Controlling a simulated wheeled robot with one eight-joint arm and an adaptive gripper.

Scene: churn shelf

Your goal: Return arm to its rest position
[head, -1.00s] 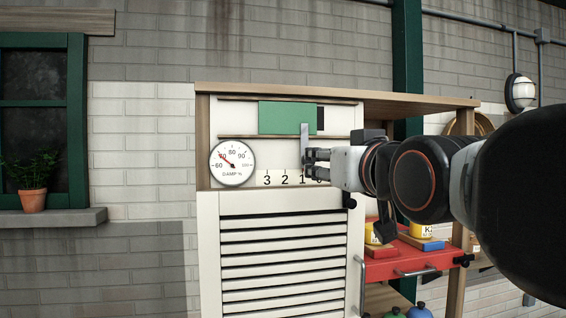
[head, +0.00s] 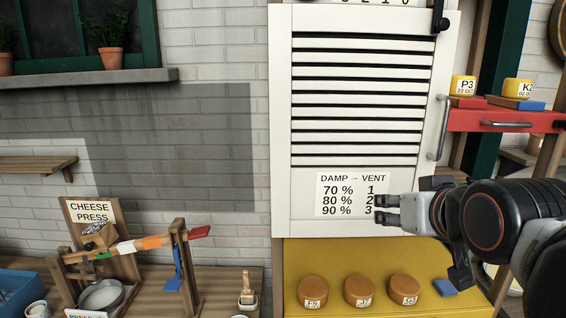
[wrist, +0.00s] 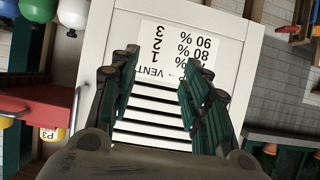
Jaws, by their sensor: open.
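My gripper (head: 386,209) is in front of the lower part of the white louvred door (head: 361,227) in the head view, over the right edge of the damp-to-vent card (head: 340,182). In the wrist view its two dark fingers (wrist: 158,90) are spread apart with nothing between them. Beyond them lie the white slats and the card, upside down. My arm reaches in from the right. Whether the fingertips touch the door cannot be told.
A red shelf (head: 475,121) with yellow tubs (head: 463,86) juts out right of the door. Several orange-brown cheeses (head: 359,289) sit on a yellow surface below. A cheese press (head: 125,252) stands on the wooden bench at lower left. The brick wall between is clear.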

